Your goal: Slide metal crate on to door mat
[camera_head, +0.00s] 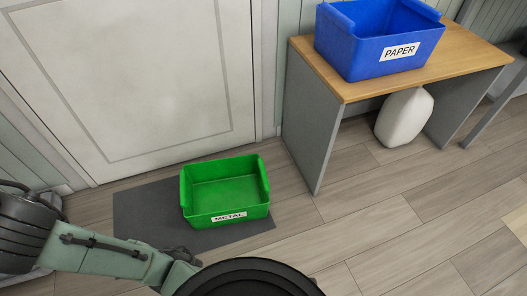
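The green metal crate (226,204) is open-topped, upright and looks empty. A white label reading METAL is on its front. It stands on the dark grey door mat (143,211), toward the mat's right side. Mat shows to the left of the crate and in front of it. The crate hides the mat's back right part, so I cannot tell whether its base lies fully within that edge. My arm crosses the lower left, in front of the mat's near edge. My gripper is not clearly seen; the arm's far end runs out of sight at the bottom.
A closed white door (135,80) stands behind the mat. To the right, a wooden-topped table (455,62) holds a blue PAPER crate (350,52). A white jug (404,117) stands under the table. The plank floor (370,225) right of the mat is clear.

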